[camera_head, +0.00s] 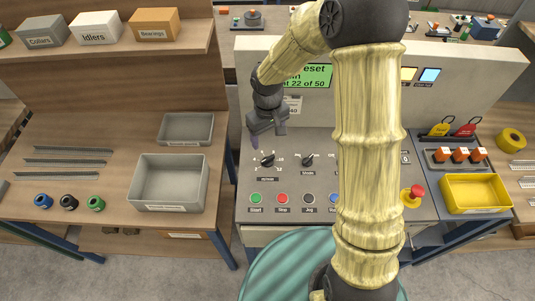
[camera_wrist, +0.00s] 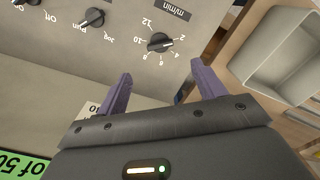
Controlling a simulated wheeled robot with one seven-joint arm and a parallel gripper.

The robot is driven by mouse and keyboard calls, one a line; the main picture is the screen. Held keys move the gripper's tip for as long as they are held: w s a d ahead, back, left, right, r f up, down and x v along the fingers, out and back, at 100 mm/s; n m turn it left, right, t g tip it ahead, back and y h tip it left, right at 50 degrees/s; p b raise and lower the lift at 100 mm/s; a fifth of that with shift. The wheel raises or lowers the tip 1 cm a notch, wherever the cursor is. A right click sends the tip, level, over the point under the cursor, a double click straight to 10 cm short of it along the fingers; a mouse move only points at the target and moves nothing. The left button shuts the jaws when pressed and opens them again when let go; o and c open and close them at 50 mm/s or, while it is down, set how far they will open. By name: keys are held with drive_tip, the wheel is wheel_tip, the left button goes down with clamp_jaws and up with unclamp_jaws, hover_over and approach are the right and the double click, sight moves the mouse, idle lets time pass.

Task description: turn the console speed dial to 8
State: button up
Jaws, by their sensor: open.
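The speed dial (camera_head: 267,161) is a black knob on the grey console panel, with numbers from 2 to 12 around it and an m/min label. In the wrist view the dial (camera_wrist: 160,42) appears upside down. Its white pointer seems to lie near 2 and 4; the exact setting is too small to tell. My gripper (camera_head: 258,142) hangs above and behind the dial, apart from it. In the wrist view my gripper (camera_wrist: 161,76) shows two purple fingers spread wide with nothing between them, and the dial lies beyond the gap.
A second black knob (camera_head: 308,160) sits right of the dial. Start (camera_head: 256,198) and Stop (camera_head: 282,198) buttons are in front, with a red emergency button (camera_head: 412,194) farther right. A grey bin (camera_head: 169,182) stands on the left bench. My arm hides part of the console.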

sight(268, 158)
wheel_tip(268, 158, down, 11)
drive_tip(key=shift+r+p, duration=0.15)
drive_tip(key=shift+p, duration=0.45)
drive_tip(key=c, duration=1)
